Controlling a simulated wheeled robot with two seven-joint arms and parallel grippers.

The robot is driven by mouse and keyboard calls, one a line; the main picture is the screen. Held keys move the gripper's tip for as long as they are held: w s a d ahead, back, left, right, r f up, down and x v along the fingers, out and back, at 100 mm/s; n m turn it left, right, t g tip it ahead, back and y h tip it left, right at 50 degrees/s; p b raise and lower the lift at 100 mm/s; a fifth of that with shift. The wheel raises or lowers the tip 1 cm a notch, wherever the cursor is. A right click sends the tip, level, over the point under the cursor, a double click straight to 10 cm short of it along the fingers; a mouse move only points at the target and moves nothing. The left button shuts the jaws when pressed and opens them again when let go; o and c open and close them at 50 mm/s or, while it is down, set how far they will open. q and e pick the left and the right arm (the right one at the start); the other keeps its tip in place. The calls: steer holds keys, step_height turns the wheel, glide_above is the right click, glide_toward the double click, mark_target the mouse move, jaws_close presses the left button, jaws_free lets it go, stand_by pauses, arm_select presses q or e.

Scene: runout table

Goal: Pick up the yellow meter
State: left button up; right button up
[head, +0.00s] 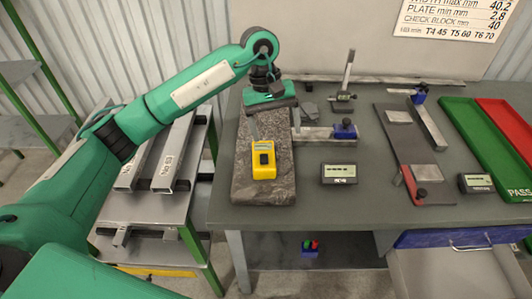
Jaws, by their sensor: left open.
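The yellow meter (263,169) has a dark face patch and sits on the speckled stone slab (245,190) at the left end of the table. My left gripper (275,133) is open and empty. Its two fingers point down over the slab, just beyond the meter in the picture and apart from it as far as I can tell. The exact height of the fingertips is hard to judge. My right gripper is not in view.
A metal tool with a blue part (344,130) lies right of the slab, near an upright gauge (345,80). Dark displays (339,174) (476,183), a dark plate (408,150), and green (480,130) and red trays (510,125) stand right. The table's front middle is clear.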

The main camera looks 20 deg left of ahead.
mark_target(264, 153)
arm_select(q)
steer(key=w+a+r+y, duration=0.1)
steer(key=w+a+y, duration=0.1)
steer(key=a, duration=0.3)
steer(key=f, duration=0.2)
steer(key=s+f+p, duration=0.1)
steer(key=f, duration=0.2)
steer(key=d+f+p, duration=0.1)
steer(key=f, duration=0.1)
steer(key=shift+s+f, duration=0.2)
steer(key=shift+f, duration=0.1)
steer(key=shift+d+f+p, duration=0.1)
steer(key=shift+f+p, duration=0.3)
steer(key=shift+p, duration=0.05)
steer(key=f+p, duration=0.1)
steer(key=f, duration=0.2)
steer(key=shift+s+d+p, duration=0.15)
steer(key=shift+d+p, duration=0.2)
steer(key=shift+p, duration=0.05)
steer(key=shift+f, duration=0.75)
steer(key=shift+c, duration=0.2)
